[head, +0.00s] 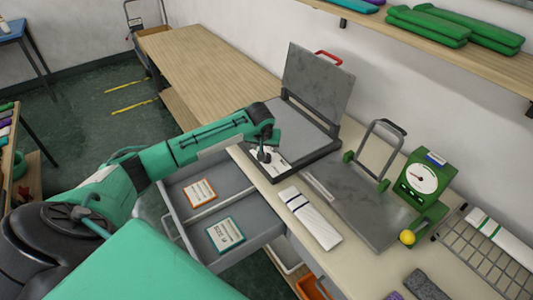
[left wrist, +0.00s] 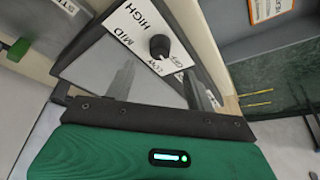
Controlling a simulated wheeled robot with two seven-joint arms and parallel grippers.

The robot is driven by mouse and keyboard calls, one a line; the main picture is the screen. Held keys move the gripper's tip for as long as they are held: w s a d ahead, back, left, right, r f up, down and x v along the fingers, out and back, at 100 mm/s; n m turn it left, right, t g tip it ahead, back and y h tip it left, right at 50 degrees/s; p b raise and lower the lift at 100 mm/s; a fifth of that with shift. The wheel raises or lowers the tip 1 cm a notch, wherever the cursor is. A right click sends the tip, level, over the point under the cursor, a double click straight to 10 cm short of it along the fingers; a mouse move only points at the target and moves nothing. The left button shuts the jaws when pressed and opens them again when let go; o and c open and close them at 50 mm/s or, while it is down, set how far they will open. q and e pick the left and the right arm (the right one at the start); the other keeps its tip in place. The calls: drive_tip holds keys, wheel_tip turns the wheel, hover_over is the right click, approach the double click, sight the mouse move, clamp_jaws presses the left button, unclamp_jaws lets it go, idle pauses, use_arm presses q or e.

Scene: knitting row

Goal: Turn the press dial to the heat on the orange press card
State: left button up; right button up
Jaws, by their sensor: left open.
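The press (head: 318,85) stands open on the bench, its grey lid raised with a red handle on top. Its white dial plate (head: 276,163) is at the front corner, partly hidden by my left gripper (head: 263,152). In the left wrist view the black press dial (left wrist: 160,46) sits among the labels OFF, LOW, MID and HIGH; I cannot tell its pointer's setting. My left gripper (left wrist: 162,75) is open, its fingers apart and just short of the dial. The orange press card (head: 200,193) lies in the open drawer, its writing too small to read. My right gripper is out of view.
The open drawer (head: 172,226) also holds a teal-edged card (head: 225,235). A striped folded cloth (head: 310,218) lies right of the press. Beyond it are a grey plate with a handle (head: 365,205), a green scale (head: 421,178) and a wire rack (head: 480,255). The far wooden bench (head: 205,75) is clear.

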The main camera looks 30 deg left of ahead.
sight(267, 156)
use_arm(q)
drive_tip(key=p+x, duration=0.1)
drive_tip(key=x, duration=0.5)
drive_tip(key=shift+w+f, duration=0.2)
drive_tip(key=shift+f, duration=0.1)
drive_tip(key=shift+w+a+f, duration=0.1)
drive_tip(key=shift+w+f, duration=0.1)
drive_tip(key=shift+f, duration=0.35)
drive_tip(key=shift+c, duration=0.4)
drive_tip(key=c, duration=0.9)
